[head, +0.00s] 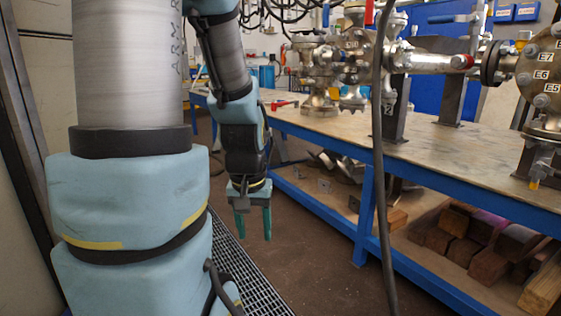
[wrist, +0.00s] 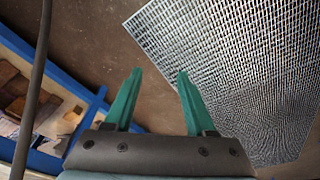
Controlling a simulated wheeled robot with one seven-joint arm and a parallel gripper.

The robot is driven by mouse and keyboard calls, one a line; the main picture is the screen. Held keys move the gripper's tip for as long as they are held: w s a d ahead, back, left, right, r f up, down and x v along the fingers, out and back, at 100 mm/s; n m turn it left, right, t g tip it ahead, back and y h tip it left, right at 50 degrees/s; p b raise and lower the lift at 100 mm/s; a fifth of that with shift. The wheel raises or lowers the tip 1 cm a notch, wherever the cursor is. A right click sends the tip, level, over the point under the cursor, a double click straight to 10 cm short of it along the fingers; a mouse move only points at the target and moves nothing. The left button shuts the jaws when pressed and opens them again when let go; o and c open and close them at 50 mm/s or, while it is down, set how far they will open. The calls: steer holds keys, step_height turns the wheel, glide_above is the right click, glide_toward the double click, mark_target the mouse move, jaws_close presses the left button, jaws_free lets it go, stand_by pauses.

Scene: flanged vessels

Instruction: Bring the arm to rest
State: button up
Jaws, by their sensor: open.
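My gripper (head: 254,226) hangs below my arm in the head view, with its green fingers pointing down. It is to the left of the workbench, above the floor. In the wrist view my gripper (wrist: 157,76) shows two green fingers spread apart. Nothing is between them. The fingers touch nothing that I can see.
A blue-framed workbench (head: 470,165) runs along the right and carries flanged vessels and pipes (head: 430,62). Wooden blocks (head: 460,238) lie on its lower shelf. A metal floor grating (head: 245,270) lies below my arm. A dark cable (head: 379,150) hangs in front of the bench.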

step_height(320, 180, up, 36)
steer(key=s+a+p, duration=0.1)
steer(key=p, duration=3.5)
steer(key=shift+r, duration=0.2)
